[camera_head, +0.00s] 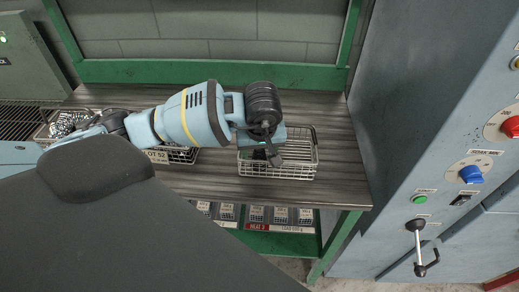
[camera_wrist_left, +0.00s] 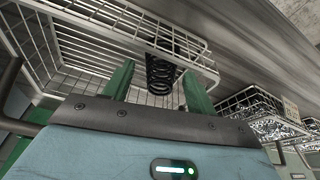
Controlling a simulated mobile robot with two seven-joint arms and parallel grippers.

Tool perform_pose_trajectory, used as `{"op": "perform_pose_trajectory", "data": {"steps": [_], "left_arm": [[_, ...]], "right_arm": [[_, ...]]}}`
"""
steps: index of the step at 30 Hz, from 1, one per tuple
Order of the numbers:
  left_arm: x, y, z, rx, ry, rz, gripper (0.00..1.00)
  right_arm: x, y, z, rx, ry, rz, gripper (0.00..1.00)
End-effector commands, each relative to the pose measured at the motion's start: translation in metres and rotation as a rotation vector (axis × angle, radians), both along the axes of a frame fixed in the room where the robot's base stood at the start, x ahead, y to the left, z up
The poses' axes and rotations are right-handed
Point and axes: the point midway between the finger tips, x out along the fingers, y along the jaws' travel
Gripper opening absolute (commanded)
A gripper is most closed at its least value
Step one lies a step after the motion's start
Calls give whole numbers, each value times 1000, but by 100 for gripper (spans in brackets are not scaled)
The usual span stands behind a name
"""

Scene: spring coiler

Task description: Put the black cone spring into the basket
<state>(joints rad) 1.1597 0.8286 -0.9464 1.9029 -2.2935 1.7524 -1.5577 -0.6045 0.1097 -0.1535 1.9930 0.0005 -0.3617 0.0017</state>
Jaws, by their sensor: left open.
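The black cone spring (camera_wrist_left: 161,72) shows in the left wrist view, between and beyond the green fingertips, with wire mesh behind it. A gap shows on each side of it. The wire basket (camera_head: 303,171) stands on the right part of the shelf in the head view, and its mesh fills the upper left of the left wrist view (camera_wrist_left: 75,48). My left gripper (camera_wrist_left: 158,85) is open over this basket; its wrist covers part of the basket in the head view (camera_head: 264,155). I cannot tell whether the spring touches the basket floor. My right gripper is not in view.
Another wire basket, labelled LOT 52 (camera_head: 157,156), stands left of it, partly behind my arm. A basket of shiny metal parts (camera_head: 62,124) is at far left. A grey control cabinet (camera_head: 400,130) closes off the right side. The shelf (camera_head: 343,150) is bare right of the basket.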

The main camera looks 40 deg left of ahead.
Motion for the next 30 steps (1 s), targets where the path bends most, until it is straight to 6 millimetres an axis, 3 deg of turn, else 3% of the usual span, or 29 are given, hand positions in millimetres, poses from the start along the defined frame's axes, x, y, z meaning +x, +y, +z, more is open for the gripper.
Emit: {"op": "perform_pose_trajectory", "data": {"steps": [8, 21, 30], "left_arm": [[-1, -2, 17, -1, -3, -1, 57], [-18, -17, 98, 0, -6, -1, 57], [-23, -22, 121, 0, 0, 0, 57]], "right_arm": [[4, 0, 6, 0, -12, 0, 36], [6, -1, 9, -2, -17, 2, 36], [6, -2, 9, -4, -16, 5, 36]]}}
